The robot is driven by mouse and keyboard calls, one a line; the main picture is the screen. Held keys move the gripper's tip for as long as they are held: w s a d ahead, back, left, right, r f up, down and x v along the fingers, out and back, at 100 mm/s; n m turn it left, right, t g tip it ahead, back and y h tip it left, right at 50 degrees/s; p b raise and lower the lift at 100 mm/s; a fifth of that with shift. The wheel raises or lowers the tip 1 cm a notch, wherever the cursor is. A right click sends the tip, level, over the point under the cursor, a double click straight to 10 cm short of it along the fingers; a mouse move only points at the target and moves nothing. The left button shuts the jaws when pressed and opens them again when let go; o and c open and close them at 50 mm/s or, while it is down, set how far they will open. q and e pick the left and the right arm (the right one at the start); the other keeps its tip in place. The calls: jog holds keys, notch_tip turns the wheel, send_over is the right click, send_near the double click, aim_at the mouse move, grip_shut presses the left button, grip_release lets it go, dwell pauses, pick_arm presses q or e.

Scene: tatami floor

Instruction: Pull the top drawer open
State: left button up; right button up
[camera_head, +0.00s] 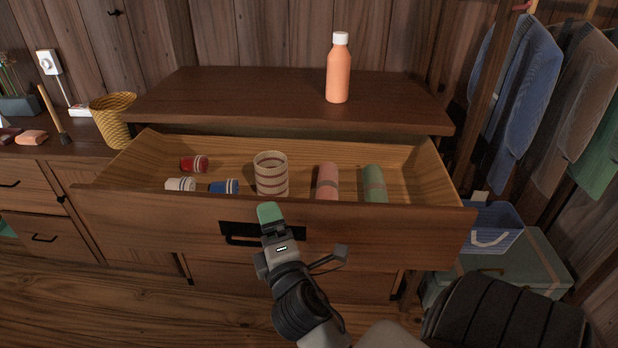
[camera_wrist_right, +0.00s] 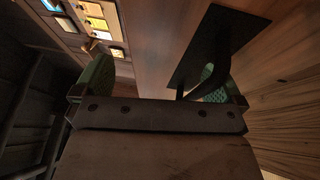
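The top drawer (camera_head: 370,228) of the wooden dresser is pulled well out, its inside visible. Its front has a black handle (camera_head: 240,236), also in the right wrist view (camera_wrist_right: 225,45). My right gripper (camera_head: 270,213) is at the handle. In the right wrist view my right gripper (camera_wrist_right: 155,80) has its green fingers spread wide apart. One finger overlaps the handle's bar and seems to be hooked at it; exact contact is hard to tell. The other finger is in free space. My left gripper is in neither view.
The drawer holds a striped cup (camera_head: 270,175), rolled pink (camera_head: 327,183) and green (camera_head: 374,184) cloths, and several small rolls. An orange bottle (camera_head: 338,75) stands on the dresser top (camera_head: 230,95).

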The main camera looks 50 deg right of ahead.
jog(key=shift+h, duration=0.4)
jog(key=s+d+r, duration=0.1)
jog(key=s+r, duration=0.1)
jog(key=s+d+r+p, duration=0.1)
jog(key=s+r, duration=0.1)
jog(key=s+d+r, duration=0.2)
jog(key=shift+r, duration=0.4)
jog(key=shift+s+d+r+t, duration=0.15)
jog(key=shift+s+r, duration=0.05)
jog(key=shift+s, duration=0.45)
jog(key=shift+s+d+r+t, duration=0.15)
jog(key=shift+s+r, duration=0.05)
jog(key=shift+s, duration=0.4)
jog(key=c, duration=1.1)
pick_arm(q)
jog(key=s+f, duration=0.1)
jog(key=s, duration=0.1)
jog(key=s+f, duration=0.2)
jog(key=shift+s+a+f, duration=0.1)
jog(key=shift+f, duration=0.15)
pick_arm(e)
jog(key=shift+w+a+f, duration=0.2)
jog(key=shift+w+f, duration=0.15)
